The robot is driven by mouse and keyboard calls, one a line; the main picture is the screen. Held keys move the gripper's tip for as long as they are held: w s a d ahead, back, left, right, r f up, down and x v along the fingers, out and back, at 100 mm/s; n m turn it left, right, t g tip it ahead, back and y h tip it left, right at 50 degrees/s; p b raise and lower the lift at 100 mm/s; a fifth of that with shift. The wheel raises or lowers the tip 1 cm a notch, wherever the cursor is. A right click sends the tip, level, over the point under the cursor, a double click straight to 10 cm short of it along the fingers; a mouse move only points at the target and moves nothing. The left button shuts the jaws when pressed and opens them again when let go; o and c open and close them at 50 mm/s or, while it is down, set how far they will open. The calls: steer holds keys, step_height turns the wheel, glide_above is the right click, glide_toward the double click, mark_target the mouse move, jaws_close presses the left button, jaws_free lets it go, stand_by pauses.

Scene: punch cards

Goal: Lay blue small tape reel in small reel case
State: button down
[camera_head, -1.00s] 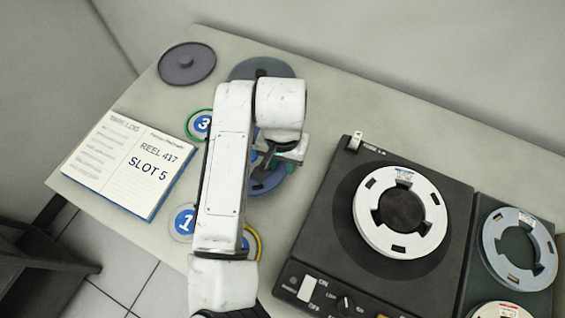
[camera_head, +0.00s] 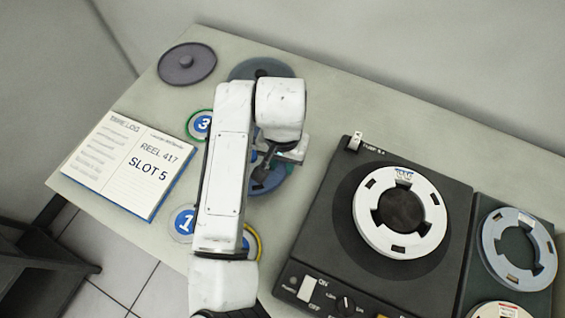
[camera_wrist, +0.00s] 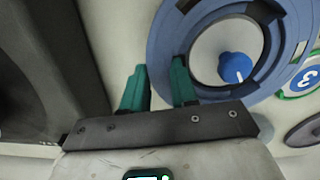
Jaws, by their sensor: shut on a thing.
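The blue tape reel (camera_wrist: 185,45) fills the upper right of the wrist view; a blue patch with a white mark shows inside its hub opening. My gripper (camera_wrist: 160,82) is shut on its near rim, one green finger on each side. In the head view my arm hides most of the gripper (camera_head: 262,155) and reel; part of the blue reel (camera_head: 270,184) shows below my wrist. A grey-blue round piece (camera_head: 252,68) with a dark centre lies behind my arm, perhaps the case base. A dark round lid (camera_head: 187,64) with a knob lies at the back left.
A tape machine (camera_head: 330,225) carrying a white reel (camera_head: 372,222) stands right of my arm. Further right are a pale blue reel (camera_head: 492,235) and another pale reel. An open log book (camera_head: 110,190) and numbered markers (camera_head: 184,224) lie at left. The back right table strip is clear.

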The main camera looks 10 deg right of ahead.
steer(key=shift+r+p, duration=2.5)
steer(key=shift+r, duration=0.45)
step_height(320, 180, up, 7)
steer(key=p, duration=0.6)
